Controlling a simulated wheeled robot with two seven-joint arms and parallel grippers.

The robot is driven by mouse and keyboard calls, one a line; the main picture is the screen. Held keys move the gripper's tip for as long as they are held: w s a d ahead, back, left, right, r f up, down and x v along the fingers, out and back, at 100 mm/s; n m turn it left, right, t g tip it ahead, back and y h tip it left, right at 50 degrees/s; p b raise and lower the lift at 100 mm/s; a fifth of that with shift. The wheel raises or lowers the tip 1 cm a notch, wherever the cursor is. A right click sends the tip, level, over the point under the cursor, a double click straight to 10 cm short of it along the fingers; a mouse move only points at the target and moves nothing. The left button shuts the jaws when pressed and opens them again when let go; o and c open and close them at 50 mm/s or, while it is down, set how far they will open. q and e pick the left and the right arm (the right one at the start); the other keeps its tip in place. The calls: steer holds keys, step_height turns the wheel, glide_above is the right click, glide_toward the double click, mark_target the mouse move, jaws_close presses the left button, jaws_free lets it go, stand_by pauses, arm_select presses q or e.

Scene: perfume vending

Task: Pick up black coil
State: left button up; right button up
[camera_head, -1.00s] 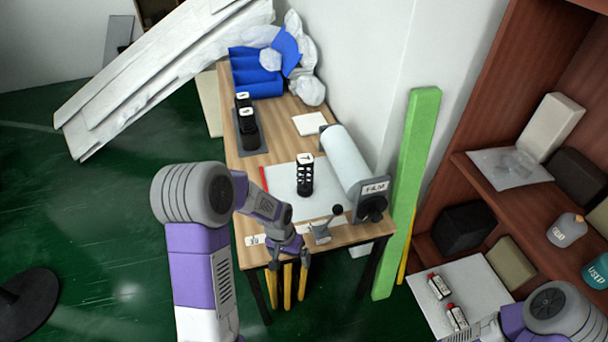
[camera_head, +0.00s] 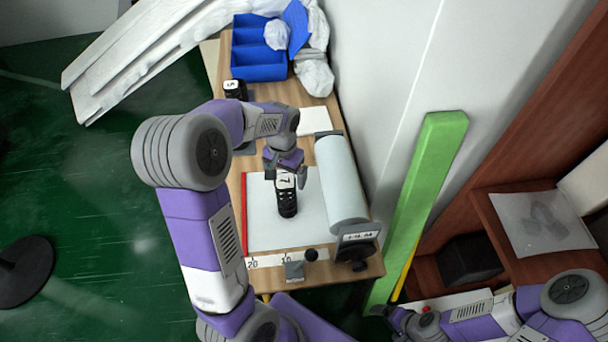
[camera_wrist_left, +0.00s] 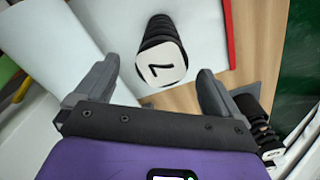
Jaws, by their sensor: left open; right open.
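A black ribbed coil (camera_head: 287,203) with a white top marked 7 stands on the white sheet on the wooden table. It also shows in the left wrist view (camera_wrist_left: 158,32), its white top facing the camera. My left gripper (camera_head: 286,174) is open close to the coil's top. In the left wrist view the coil's top lies between and just ahead of the open fingertips, with no clear contact. My right gripper (camera_head: 388,312) is open at the lower right, away from the table.
A red strip (camera_head: 244,215) edges the sheet's left side. A blue bin (camera_head: 258,62) sits at the back. A green beam (camera_head: 415,215) leans right of the table.

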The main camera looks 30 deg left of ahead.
mark_target(287, 197)
arm_select(q)
steer(key=shift+f, duration=0.3)
steer(key=shift+s+f+b, duration=0.35)
steer(key=shift+f+b, duration=0.1)
steer(key=shift+f, duration=0.65)
steer(key=f, duration=0.1)
steer(key=f+b, duration=0.1)
steer(key=f, duration=0.1)
steer(key=f+b, duration=0.1)
steer(key=shift+w+a+f, duration=0.1)
steer(key=shift+w+f, duration=0.15)
steer(key=shift+w, duration=0.05)
steer(key=shift+c, duration=0.3)
steer(key=shift+r, duration=0.1)
steer(key=c, duration=1.2)
